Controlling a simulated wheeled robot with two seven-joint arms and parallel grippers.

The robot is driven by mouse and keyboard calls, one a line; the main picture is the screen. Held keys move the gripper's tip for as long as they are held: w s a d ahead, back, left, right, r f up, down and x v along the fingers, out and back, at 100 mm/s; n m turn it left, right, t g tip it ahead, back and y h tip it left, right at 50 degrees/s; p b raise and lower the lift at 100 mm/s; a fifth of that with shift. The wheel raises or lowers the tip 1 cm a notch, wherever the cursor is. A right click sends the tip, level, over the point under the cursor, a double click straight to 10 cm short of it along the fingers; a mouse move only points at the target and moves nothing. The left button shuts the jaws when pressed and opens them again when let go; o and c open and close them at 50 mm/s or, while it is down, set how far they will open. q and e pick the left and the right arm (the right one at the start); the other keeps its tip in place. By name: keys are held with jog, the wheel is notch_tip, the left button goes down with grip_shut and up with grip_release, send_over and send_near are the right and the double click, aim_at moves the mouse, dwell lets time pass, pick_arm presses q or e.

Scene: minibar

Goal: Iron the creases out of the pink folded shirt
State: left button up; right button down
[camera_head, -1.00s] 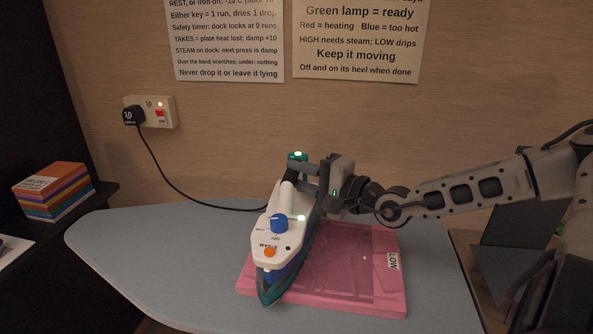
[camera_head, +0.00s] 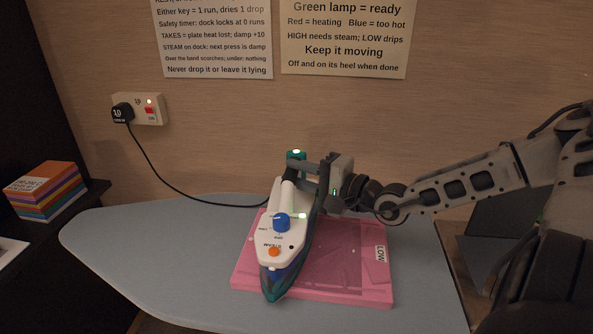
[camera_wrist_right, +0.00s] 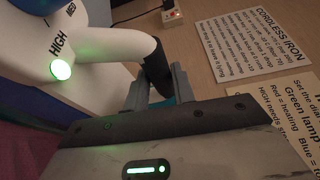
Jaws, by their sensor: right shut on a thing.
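The pink folded shirt (camera_head: 345,262) lies on the ironing board, with a "LOW" label (camera_head: 380,253) at its right edge and a darker rectangular patch on its top. The white and teal iron (camera_head: 268,240) is over the left part of the shirt, its tip toward me; I cannot tell whether its plate touches the cloth. It has a blue dial (camera_head: 281,222), an orange steam button (camera_head: 274,252) and a lit green lamp (camera_head: 302,215). My right gripper (camera_wrist_right: 165,90) is shut on the iron's handle (camera_wrist_right: 125,45). My left gripper is not in view.
The grey-blue ironing board (camera_head: 150,245) is clear to the left. A black cord runs from the wall socket (camera_head: 150,108) toward the board's back. Instruction sheets (camera_head: 345,40) hang on the wall. A stack of coloured folded items (camera_head: 45,190) stands on a dark shelf at left.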

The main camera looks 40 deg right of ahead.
jog(key=shift+s+d+p, duration=0.65)
jog(key=shift+s+p, duration=0.15)
jog(key=shift+p, duration=0.1)
jog(key=shift+s+d, duration=0.15)
jog(key=shift+s, duration=0.05)
jog(key=shift+s+d, duration=0.65)
jog(key=shift+s, duration=0.15)
jog(key=shift+s+d, duration=0.1)
jog(key=shift+s+d, duration=0.7)
jog(key=shift+s, duration=0.15)
jog(key=shift+s+d, duration=0.1)
jog(key=shift+s+d, duration=0.7)
jog(key=shift+s, duration=0.15)
